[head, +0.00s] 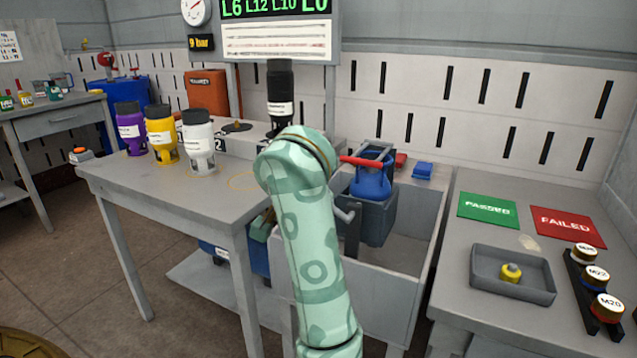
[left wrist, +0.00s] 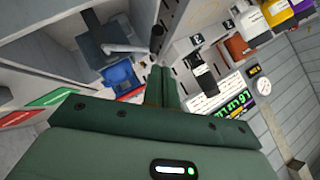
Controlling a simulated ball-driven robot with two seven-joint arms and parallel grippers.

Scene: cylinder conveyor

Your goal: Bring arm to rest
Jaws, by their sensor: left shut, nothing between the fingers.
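My left arm, pale green, rises through the middle of the head view, and its gripper is hidden behind it there. In the left wrist view the left gripper (left wrist: 164,88) is shut, with its two dark green fingers together and nothing between them. It appears between a black-topped cylinder (left wrist: 203,76) and a blue container (left wrist: 122,76), apart from both as far as I can tell. My right gripper is in neither view.
The left table (head: 150,185) bears purple (head: 131,132), yellow (head: 161,138) and white (head: 198,140) cylinders. A black cylinder (head: 280,85) stands behind my arm. A grey bin (head: 400,275) lies right of it. The right bench (head: 465,245) holds a tray (head: 485,279) and several capped pieces.

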